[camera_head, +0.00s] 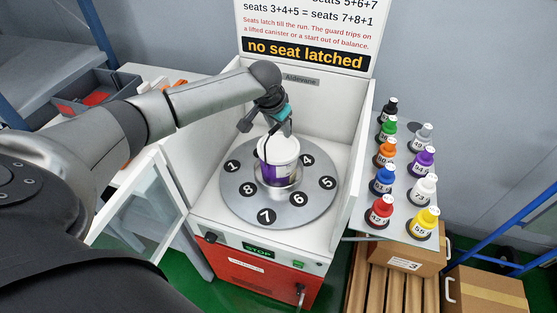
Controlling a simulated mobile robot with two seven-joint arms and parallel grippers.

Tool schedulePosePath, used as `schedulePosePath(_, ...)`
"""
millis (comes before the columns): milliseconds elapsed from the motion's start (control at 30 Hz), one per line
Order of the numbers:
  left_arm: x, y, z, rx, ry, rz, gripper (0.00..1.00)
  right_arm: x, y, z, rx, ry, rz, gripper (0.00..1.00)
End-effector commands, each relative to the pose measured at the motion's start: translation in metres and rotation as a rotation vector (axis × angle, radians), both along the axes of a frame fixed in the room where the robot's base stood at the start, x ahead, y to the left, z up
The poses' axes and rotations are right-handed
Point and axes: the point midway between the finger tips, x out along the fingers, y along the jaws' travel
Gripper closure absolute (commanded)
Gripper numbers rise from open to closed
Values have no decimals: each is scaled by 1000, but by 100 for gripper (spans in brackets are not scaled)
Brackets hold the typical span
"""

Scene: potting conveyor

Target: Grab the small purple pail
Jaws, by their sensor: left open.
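The small pail (279,152) is white at its upper part with a purple band on its lower side. It stands upright at the middle of a grey round plate (236,195) with numbered black seats. My left gripper (272,131) is open just above the pail, with its fingers at the rim. I cannot tell whether a finger touches or reaches inside the pail. A clear ring or cup seems to surround the pail's lower part. My right gripper is not in view.
The white machine housing (364,150) walls in the plate at the back and sides. Its glass door (135,212) stands open at the left. Several coloured bottles, including a red one (379,212), stand on a shelf at the right. A grey bin (98,92) lies at the left.

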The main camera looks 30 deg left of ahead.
Motion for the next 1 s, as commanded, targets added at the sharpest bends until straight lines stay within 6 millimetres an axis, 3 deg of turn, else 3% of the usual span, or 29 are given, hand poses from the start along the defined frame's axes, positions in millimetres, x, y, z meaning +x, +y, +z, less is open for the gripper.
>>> schedulePosePath(100, 0, 0, 1, 0, 0, 0, 49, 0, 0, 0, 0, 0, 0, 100)
schedulePosePath(567, 0, 0, 1, 0, 0, 0, 100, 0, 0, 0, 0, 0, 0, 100)
schedulePosePath(1000, 0, 0, 0, 0, 1, 0, 100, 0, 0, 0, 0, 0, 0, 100)
